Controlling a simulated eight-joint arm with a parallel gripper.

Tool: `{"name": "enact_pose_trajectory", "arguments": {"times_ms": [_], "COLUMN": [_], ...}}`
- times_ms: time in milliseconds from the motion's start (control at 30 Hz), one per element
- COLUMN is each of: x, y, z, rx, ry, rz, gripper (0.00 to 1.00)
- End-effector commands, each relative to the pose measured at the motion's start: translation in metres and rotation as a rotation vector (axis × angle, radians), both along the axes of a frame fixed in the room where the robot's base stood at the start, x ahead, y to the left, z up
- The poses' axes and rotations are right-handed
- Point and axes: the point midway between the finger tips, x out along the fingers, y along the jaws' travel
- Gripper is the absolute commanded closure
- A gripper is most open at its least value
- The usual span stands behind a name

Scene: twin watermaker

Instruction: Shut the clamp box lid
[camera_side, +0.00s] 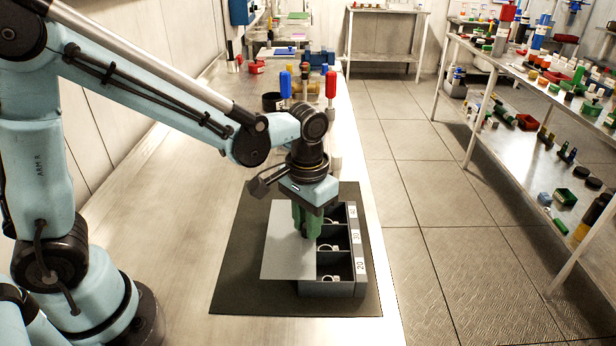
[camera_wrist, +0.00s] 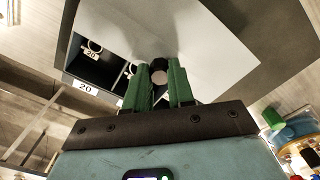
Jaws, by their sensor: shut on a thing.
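The clamp box (camera_side: 360,286) is a dark grey box on a dark mat, with number labels on its right side. A row of open compartments holding pale ring clamps shows along its right. The lid (camera_side: 285,258) is a flat light grey plate lying to the left, over part of the box and beyond its left side. My gripper (camera_side: 307,232) stands over the lid with green fingers pointing down. In the wrist view my gripper (camera_wrist: 160,84) is shut on the lid's dark round knob (camera_wrist: 158,66). The lid (camera_wrist: 208,42) leaves the labelled compartments of the box (camera_wrist: 68,76) uncovered there.
The dark mat (camera_side: 240,285) lies on a steel bench (camera_side: 180,255). Shelves of parts (camera_side: 535,130) are across the aisle to the right. The bench left of the mat is clear.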

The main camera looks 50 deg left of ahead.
Motion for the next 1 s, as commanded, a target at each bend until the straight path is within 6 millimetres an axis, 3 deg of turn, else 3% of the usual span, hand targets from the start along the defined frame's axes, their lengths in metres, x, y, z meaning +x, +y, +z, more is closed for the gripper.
{"name": "enact_pose_trajectory", "arguments": {"times_ms": [300, 733, 767, 800, 900, 1000], "x": [0.042, 0.048, 0.048, 0.048, 0.047, 0.047], "y": [-0.041, -0.048, -0.048, -0.048, -0.048, -0.048], "z": [0.000, 0.000, 0.000, 0.000, 0.000, 0.000], "rx": [0.000, -0.001, -0.001, -0.001, -0.001, -0.001], "ry": [-0.003, -0.003, -0.003, -0.003, -0.002, -0.002], "rz": [0.000, 0.001, 0.001, 0.001, 0.001, 0.001], "gripper": [1.00, 1.00, 0.74, 0.68, 0.53, 0.51]}}
